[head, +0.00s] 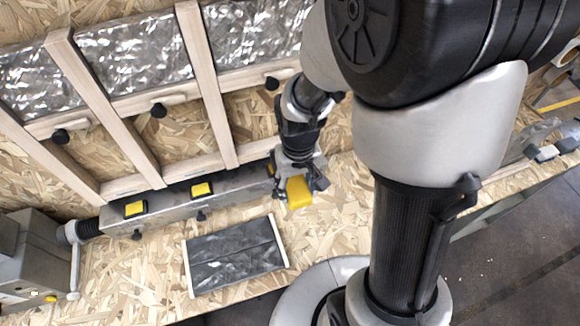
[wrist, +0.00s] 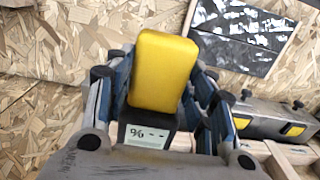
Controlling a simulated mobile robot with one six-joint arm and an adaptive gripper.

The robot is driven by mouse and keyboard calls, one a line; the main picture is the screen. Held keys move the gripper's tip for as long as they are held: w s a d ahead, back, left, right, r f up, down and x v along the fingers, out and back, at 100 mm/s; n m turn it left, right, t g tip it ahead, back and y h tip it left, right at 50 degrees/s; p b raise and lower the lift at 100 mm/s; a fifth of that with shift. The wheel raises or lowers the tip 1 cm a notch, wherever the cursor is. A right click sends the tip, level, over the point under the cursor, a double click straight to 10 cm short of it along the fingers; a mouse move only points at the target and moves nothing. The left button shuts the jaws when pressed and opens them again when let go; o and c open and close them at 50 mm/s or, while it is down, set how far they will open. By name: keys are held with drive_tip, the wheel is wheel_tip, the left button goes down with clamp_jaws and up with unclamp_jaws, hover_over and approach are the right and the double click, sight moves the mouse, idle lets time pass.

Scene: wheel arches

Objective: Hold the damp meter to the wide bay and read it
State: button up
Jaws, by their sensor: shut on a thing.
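My gripper (head: 300,176) is shut on the yellow damp meter (head: 298,192), above the chipboard floor by the right part of the metal duct. In the wrist view the damp meter (wrist: 163,70) sits upright between the blue-sided fingers, and its small display (wrist: 147,136) reads "% --". Timber studs (head: 105,110) divide the wall into bays. One bay (head: 135,55) has silver foil above and bare chipboard below. Another bay (head: 250,35), to its right, is partly hidden by my arm. I cannot tell for sure which bay is the wide one. The meter appears apart from both bays.
A metal duct (head: 168,205) with yellow-lidded boxes runs along the wall foot. Black knobs (head: 158,110) stick out from the cross rails. A foil-faced panel (head: 235,258) lies on the floor. A grey metal box (head: 30,255) stands at the left. Open floor lies around the panel.

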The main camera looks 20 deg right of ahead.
drive_tip(key=shift+w+a+r, duration=0.15)
drive_tip(key=shift+a+r, duration=0.05)
drive_tip(key=shift+r, duration=0.05)
drive_tip(key=shift+w, duration=0.45)
drive_tip(key=shift+w+a+p, duration=0.1)
drive_tip(key=shift+w+p, duration=0.35)
drive_tip(key=shift+w, duration=3.6)
drive_tip(key=shift+w, duration=0.45)
drive_tip(key=shift+s, duration=0.1)
drive_tip(key=s, duration=1)
drive_tip(key=shift+b, duration=0.3)
